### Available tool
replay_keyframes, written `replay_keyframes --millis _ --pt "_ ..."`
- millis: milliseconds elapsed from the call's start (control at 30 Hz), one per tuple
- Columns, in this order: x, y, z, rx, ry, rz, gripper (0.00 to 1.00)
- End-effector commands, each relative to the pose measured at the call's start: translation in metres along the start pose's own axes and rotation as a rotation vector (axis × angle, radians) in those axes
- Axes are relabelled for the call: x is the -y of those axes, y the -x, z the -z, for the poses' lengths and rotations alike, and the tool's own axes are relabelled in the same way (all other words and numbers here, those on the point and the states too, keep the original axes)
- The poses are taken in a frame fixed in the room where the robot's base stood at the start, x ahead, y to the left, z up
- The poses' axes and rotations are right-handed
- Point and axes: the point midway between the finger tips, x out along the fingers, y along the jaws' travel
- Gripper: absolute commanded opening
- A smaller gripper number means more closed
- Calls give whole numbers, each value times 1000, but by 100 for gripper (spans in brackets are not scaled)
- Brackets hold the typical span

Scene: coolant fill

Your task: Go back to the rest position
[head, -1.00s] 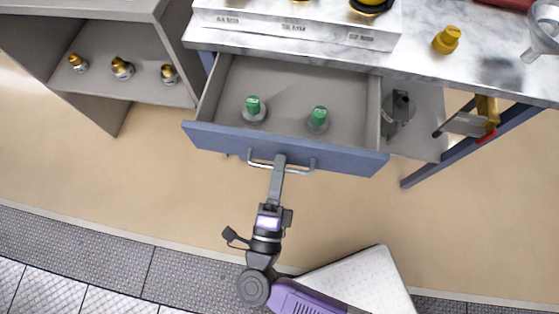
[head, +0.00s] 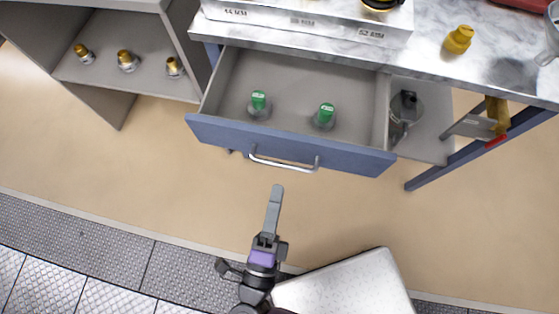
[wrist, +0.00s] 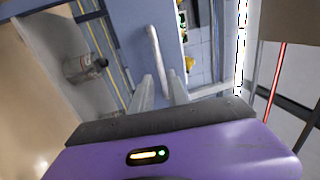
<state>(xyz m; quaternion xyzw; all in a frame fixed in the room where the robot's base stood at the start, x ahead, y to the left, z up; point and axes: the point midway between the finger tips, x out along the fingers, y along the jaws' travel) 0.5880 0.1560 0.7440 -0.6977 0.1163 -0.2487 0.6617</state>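My gripper (head: 276,193) is in front of the open drawer (head: 290,144), apart from its handle (head: 284,163), with clear floor between them. In the wrist view, the two fingers of my gripper (wrist: 162,88) stand apart with nothing held between them. The drawer handle (wrist: 155,55) shows beyond the fingers, against the blue drawer front (wrist: 130,22). The drawer is pulled out and holds two green-topped fittings, one at left (head: 259,103) and one at right (head: 325,115).
A grey shelf (head: 130,75) at the left holds several brass fittings. The marble counter (head: 480,65) carries a yellow fitting (head: 458,39) and a funnel (head: 551,35). A grey canister (head: 404,107) stands right of the drawer. Tan floor in front of the drawer is free.

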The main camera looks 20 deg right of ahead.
Motion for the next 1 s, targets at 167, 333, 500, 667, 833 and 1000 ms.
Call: replay_keyframes --millis 167,333,500,667,833,1000 --pt "0 7 0 0 0 0 20" --pt "0 7 0 0 0 0 20" --pt "0 6 0 0 0 0 20" --pt "0 6 0 0 1 0 20" --pt "5 6 -21 82 19 12 20" --pt "52 -5 -58 256 46 124 20"
